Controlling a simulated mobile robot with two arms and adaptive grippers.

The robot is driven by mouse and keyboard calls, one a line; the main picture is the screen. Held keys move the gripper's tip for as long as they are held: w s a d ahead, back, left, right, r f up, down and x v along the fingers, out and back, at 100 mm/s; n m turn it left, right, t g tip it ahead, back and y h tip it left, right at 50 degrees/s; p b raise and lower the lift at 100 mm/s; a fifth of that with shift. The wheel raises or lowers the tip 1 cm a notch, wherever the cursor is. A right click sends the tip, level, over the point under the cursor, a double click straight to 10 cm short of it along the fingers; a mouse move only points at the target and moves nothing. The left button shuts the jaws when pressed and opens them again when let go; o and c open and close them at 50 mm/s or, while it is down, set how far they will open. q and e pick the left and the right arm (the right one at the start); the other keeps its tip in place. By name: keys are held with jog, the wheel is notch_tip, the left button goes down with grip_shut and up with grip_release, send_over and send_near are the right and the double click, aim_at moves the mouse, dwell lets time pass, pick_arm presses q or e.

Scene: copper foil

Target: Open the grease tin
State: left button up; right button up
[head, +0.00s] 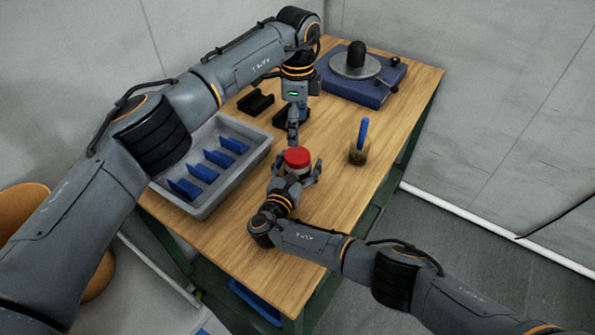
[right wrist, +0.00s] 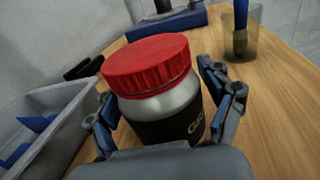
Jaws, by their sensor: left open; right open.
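The grease tin (head: 297,164) stands upright on the wooden table, with a red lid (head: 297,156) on it. In the right wrist view the ribbed red lid (right wrist: 148,62) sits on a silver neck above a dark body (right wrist: 175,118) with partly hidden lettering. My right gripper (head: 297,180) is open, with its fingers on either side of the tin; in the right wrist view a gap shows beside the right finger. My left gripper (head: 293,130) points down just behind the tin, apart from the lid; its fingers look close together, but it is open and empty.
A grey tray (head: 256,160) with several blue dividers is at the left. A glass jar (head: 358,153) holding a blue-handled tool stands at the right. A blue machine with a round plate (head: 350,88) and black holders (head: 256,102) are behind. The table's right front is clear.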

jog(key=shift+x, duration=0.95)
grip_shut()
